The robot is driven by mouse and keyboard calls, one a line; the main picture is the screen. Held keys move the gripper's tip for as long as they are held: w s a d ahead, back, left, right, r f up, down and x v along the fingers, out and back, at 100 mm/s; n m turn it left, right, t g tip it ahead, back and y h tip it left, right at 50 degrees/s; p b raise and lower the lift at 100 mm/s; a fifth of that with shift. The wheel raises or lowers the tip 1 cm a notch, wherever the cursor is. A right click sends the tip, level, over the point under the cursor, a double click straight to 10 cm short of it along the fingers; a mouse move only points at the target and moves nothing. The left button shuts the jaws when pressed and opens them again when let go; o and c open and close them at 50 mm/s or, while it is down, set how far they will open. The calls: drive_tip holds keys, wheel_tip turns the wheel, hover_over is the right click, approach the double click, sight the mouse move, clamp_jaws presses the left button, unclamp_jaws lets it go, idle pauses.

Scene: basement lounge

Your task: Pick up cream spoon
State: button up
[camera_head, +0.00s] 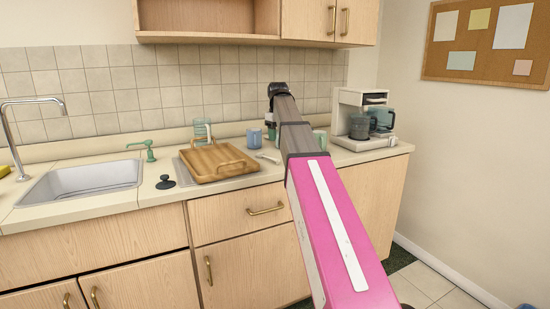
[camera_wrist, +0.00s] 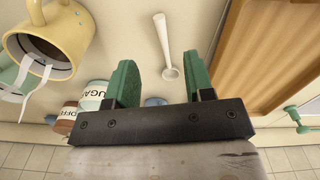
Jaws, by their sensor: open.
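The cream spoon (camera_wrist: 163,42) lies on the counter in the wrist view, its handle pointing up the picture and its bowl (camera_wrist: 171,73) toward my gripper. In the head view a small pale spoon shape (camera_head: 268,157) shows on the counter right of the wooden tray. My gripper (camera_wrist: 160,66) has its two green fingers apart, with nothing between them. The spoon appears in line with the gap between the fingers, beyond their tips. In the head view my gripper (camera_head: 271,131) is over the counter, mostly hidden behind my arm.
The wooden tray (camera_head: 201,173) is left of the spoon; its edge (camera_wrist: 265,45) shows at right in the wrist view. A yellow mug (camera_wrist: 15,45), a sugar canister (camera_wrist: 95,92) and a coffee canister (camera_wrist: 66,115) stand left there. A blue cup (camera_head: 254,139) and coffee maker (camera_head: 345,122) are near the backsplash.

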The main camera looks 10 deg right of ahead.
wheel_tip(320, 180, down, 5)
drive_tip(key=shift+a+f, duration=0.1)
drive_tip(key=shift+a, duration=0.05)
drive_tip(key=shift+w+f, duration=0.2)
drive_tip(key=shift+f, duration=2.6)
clamp_jaws()
